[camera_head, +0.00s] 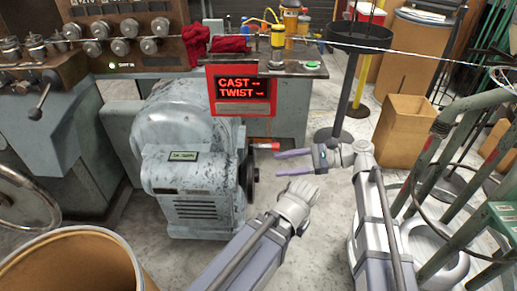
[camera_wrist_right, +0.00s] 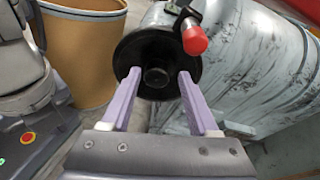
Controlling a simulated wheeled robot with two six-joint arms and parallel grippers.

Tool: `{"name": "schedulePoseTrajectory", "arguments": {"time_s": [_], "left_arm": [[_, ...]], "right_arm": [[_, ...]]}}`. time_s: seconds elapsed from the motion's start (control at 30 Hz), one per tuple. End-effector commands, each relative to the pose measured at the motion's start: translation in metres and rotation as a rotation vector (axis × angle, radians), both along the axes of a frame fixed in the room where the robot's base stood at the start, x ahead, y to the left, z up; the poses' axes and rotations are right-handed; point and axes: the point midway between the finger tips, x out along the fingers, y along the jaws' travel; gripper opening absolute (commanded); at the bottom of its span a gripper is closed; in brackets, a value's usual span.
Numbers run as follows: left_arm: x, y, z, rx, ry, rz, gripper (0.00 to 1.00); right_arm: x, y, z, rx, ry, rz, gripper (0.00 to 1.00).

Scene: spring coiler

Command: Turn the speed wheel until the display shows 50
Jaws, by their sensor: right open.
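The speed wheel (camera_head: 252,178) is a black disc on the right side of the mottled grey motor housing, seen nearly edge-on in the head view. Its red handle (camera_head: 262,146) sticks out to the right near the top. The wrist view shows the wheel (camera_wrist_right: 133,48) face-on, with its round hub (camera_wrist_right: 156,78) and red handle (camera_wrist_right: 194,40). A small greenish display (camera_head: 184,156) is on the housing; its figures are too small to read. My right gripper (camera_head: 278,163) is open and empty, its fingertips a little right of the wheel. In the wrist view its fingers (camera_wrist_right: 161,77) flank the hub.
A red sign (camera_head: 240,88) reading "CAST" and "TWIST" hangs above the wheel. A cardboard box (camera_head: 405,130) and a black round stand (camera_head: 357,36) are behind my right arm. Green rails (camera_head: 470,195) stand at the right. A brown drum (camera_head: 75,262) is at the lower left.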

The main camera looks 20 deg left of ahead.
Motion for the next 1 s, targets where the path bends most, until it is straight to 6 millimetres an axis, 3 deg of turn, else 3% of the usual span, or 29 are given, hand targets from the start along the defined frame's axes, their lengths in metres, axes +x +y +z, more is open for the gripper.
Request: {"name": "schedulePoseTrajectory", "arguments": {"time_s": [0.1, 0.3, 0.57, 1.0], "left_arm": [[0.0, 0.0, -0.001, 0.0, 0.0, 0.0, 0.0], [0.0, 0.0, -0.002, 0.0, 0.0, 0.0, 0.0], [0.0, 0.0, -0.002, 0.0, 0.0, 0.0, 0.0], [0.0, 0.0, -0.002, 0.0, 0.0, 0.0, 0.0]], "right_arm": [[0.015, 0.004, 0.026, 0.096, 0.13, -0.01, 0.61], [0.02, 0.004, 0.046, 0.164, 0.226, -0.006, 0.61], [0.018, 0.012, 0.048, 0.17, 0.236, -0.004, 0.61], [0.001, 0.07, 0.048, 0.17, 0.234, -0.004, 0.61]]}}
